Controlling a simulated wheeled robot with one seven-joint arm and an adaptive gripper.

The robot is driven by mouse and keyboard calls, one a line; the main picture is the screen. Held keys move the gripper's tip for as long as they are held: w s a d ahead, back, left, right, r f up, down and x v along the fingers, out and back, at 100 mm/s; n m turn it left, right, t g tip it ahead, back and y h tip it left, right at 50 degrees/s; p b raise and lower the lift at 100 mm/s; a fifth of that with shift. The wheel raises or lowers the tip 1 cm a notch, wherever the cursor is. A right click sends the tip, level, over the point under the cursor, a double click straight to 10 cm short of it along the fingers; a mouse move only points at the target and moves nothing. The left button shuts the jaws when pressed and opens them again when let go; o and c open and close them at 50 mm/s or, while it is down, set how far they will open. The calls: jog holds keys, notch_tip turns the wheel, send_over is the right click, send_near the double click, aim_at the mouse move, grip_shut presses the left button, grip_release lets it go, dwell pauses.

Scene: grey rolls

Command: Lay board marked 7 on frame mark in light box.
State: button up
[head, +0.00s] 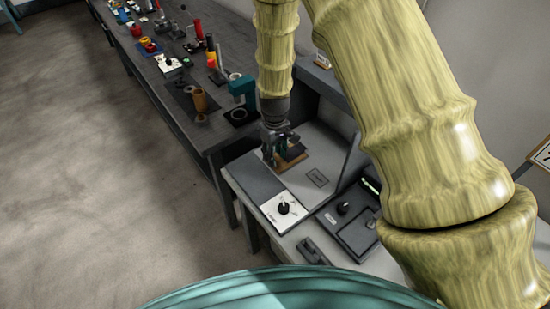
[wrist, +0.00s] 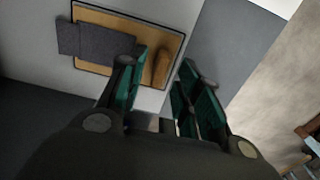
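A tan board (wrist: 90,15) with a dark edge lies on a pale surface in the wrist view. It bears a dark grey slab (wrist: 100,43) and an upright brown grip (wrist: 162,68); no number is readable. In the head view the board's orange-brown edge (head: 293,163) shows beneath my gripper (head: 281,146). In the wrist view my gripper (wrist: 165,62) is open, its green-lined fingers apart, with the brown grip in line between them. I cannot tell how close they are. A small dark rectangular mark (head: 317,178) lies on the pale light box floor (head: 329,154), right of the board.
A white panel with a black knob (head: 283,208) is at the box's front. A dark device (head: 356,236) stands right of it, and a small dark block (head: 313,251) lies in front. A long dark bench (head: 178,98) with tools runs back left. Open floor (head: 90,190) is at left.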

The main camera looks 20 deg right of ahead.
notch_tip(320, 180, up, 10)
jog(key=b, duration=0.2)
jog(key=shift+b, duration=0.35)
dwell(0.5)
